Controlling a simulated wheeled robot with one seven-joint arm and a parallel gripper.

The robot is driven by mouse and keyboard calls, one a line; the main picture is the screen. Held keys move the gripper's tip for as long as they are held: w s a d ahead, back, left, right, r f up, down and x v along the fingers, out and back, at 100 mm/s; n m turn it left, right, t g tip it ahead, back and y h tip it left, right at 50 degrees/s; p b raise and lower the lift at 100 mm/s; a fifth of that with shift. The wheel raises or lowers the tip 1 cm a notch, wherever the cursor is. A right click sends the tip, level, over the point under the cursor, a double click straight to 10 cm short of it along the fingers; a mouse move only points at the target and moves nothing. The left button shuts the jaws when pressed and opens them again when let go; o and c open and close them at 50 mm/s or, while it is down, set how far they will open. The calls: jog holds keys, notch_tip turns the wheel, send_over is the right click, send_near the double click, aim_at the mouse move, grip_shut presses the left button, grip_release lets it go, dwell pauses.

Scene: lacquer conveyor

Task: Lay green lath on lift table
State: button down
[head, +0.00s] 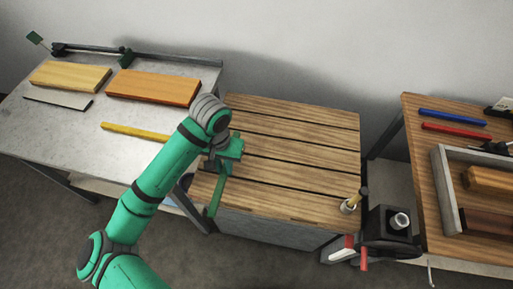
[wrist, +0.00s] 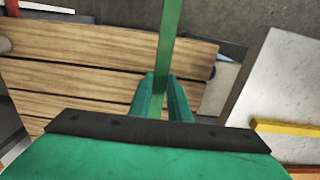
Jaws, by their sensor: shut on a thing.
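The green lath (head: 216,196) is in my gripper (head: 224,166), at the left edge of the slatted wooden lift table (head: 290,154). In the head view its visible part slants down towards the table's front left corner. In the wrist view the green lath (wrist: 171,38) runs away from between the two green fingers of my gripper (wrist: 162,98), and the slatted top (wrist: 100,52) shows to its left. The gripper is shut on the lath. Whether the lath touches the table cannot be told. My arm and gripper hide part of it.
The left metal bench (head: 60,120) bears a yellow lath (head: 135,132) and two boards. The right bench (head: 415,130) bears a blue lath (head: 452,116), a red lath (head: 456,131) and a grey tray (head: 447,190). A small pot (head: 348,206) stands at the lift table's front right corner; most slats are bare.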

jog(key=w+d+f, duration=0.3)
jog(key=w+d, duration=0.1)
jog(key=w, duration=0.2)
send_over(244, 162)
notch_tip(244, 162, down, 5)
jog(key=shift+s+a+f, duration=0.1)
jog(key=shift+a+f, duration=0.05)
jog(key=shift+f, duration=0.3)
jog(key=shift+w+f, duration=0.15)
jog(key=shift+f, duration=0.65)
jog(key=shift+w+f, duration=0.1)
jog(key=shift+f, duration=0.7)
jog(key=shift+f, duration=0.15)
jog(key=c, duration=1.7)
grip_release()
jog(key=shift+o, duration=0.2)
